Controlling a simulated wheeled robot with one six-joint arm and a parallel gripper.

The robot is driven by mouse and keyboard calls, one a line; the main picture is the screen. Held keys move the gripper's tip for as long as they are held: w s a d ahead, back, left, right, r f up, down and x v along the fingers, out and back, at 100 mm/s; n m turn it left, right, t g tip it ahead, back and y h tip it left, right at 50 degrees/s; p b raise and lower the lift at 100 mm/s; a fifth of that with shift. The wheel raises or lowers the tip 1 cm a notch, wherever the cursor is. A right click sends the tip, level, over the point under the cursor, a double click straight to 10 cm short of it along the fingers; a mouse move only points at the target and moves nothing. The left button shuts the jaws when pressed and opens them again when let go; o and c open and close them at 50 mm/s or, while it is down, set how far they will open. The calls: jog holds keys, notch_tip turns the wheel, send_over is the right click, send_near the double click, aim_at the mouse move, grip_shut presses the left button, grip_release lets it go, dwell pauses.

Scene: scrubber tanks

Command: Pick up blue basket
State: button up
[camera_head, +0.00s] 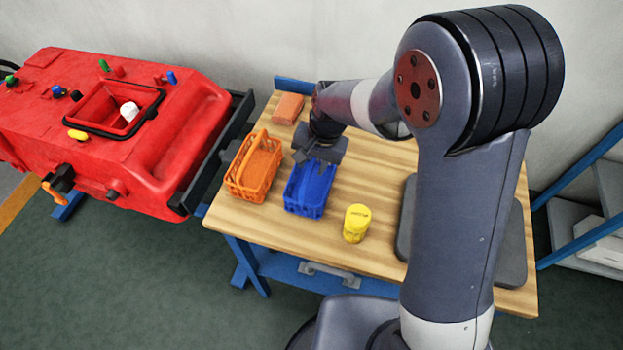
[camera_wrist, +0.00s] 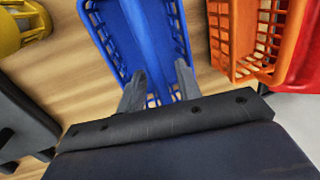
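The blue basket (camera_head: 309,190) stands on the wooden table, between an orange basket and a yellow can. My gripper (camera_head: 315,158) is over its far end in the head view. In the wrist view, the blue basket (camera_wrist: 150,35) fills the upper middle, and my two gripper fingers (camera_wrist: 159,80) reach over its near end. The fingers are spread apart with blue showing between them.
The orange basket (camera_head: 255,166) stands close on the left. The yellow can (camera_head: 356,223) is at the right front. An orange-brown block (camera_head: 288,108) lies behind. A dark grey pad (camera_head: 511,245) covers the table's right part. A red tank (camera_head: 130,140) stands beyond the left edge.

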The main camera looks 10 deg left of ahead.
grip_shut()
dwell(0.3)
dwell(0.4)
